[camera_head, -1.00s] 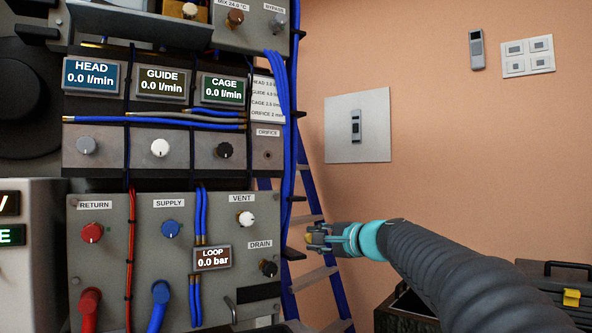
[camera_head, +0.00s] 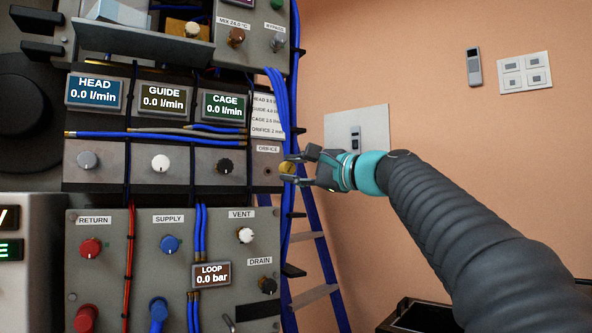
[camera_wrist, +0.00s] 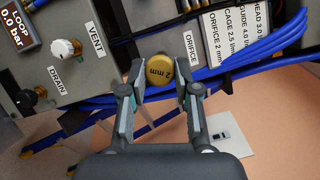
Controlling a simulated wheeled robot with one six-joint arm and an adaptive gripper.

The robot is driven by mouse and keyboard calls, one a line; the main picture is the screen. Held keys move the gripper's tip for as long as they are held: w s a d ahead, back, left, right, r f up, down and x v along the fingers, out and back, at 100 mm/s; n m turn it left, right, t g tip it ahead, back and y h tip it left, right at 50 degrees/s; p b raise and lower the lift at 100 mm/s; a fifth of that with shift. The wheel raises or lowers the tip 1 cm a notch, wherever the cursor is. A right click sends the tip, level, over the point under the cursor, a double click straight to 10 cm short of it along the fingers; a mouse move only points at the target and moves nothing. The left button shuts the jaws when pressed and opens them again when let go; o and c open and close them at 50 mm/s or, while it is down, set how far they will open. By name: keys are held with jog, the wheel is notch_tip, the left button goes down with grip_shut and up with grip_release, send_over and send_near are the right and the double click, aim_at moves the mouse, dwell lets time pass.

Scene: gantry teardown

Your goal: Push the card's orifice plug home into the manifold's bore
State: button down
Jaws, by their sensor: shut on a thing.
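My gripper (camera_head: 291,168) is shut on a small round brass plug, the orifice plug (camera_head: 286,168). In the wrist view the plug (camera_wrist: 163,73) shows its end face marked "2 mm" between the fingertips (camera_wrist: 160,82). The manifold panel labelled ORIFICE (camera_head: 267,149) is just left of the plug in the head view. Its small dark bore (camera_head: 268,171) is visible there, with a gap between it and the plug. In the wrist view the bore is hidden, apparently behind the plug and fingers. The card (camera_head: 267,115) above lists HEAD, GUIDE, CAGE and ORIFICE 2 mm.
Blue hoses (camera_head: 284,110) run vertically beside the orifice panel, close to my fingers. A blue ladder (camera_head: 309,240) stands behind. The wall side at right is open.

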aim_at(265, 171)
jog(key=shift+s, duration=0.15)
jog(key=shift+w+a+r+p, duration=0.1)
jog(key=shift+w+a+p, duration=0.3)
jog(key=shift+w, duration=0.25)
jog(key=shift+w+a+f+p, duration=0.1)
jog(key=shift+w+a+p, duration=0.25)
jog(key=shift+w, duration=0.3)
jog(key=shift+w+a+r+p, duration=0.1)
jog(key=shift+w+a+p, duration=0.15)
jog(key=shift+w+p, duration=0.3)
jog(key=shift+w+a, duration=0.35)
jog(key=shift+w, duration=0.3)
jog(key=shift+w+a+p, duration=0.35)
jog(key=shift+w+p, duration=0.2)
jog(key=shift+w, duration=0.15)
jog(key=shift+w, duration=0.1)
jog(key=shift+w+a, duration=0.25)
jog(key=shift+w, duration=0.05)
jog(key=shift+w+a, duration=0.3)
jog(key=shift+w, duration=0.25)
jog(key=c, duration=0.8)
grip_release()
jog(key=shift+o, duration=0.2)
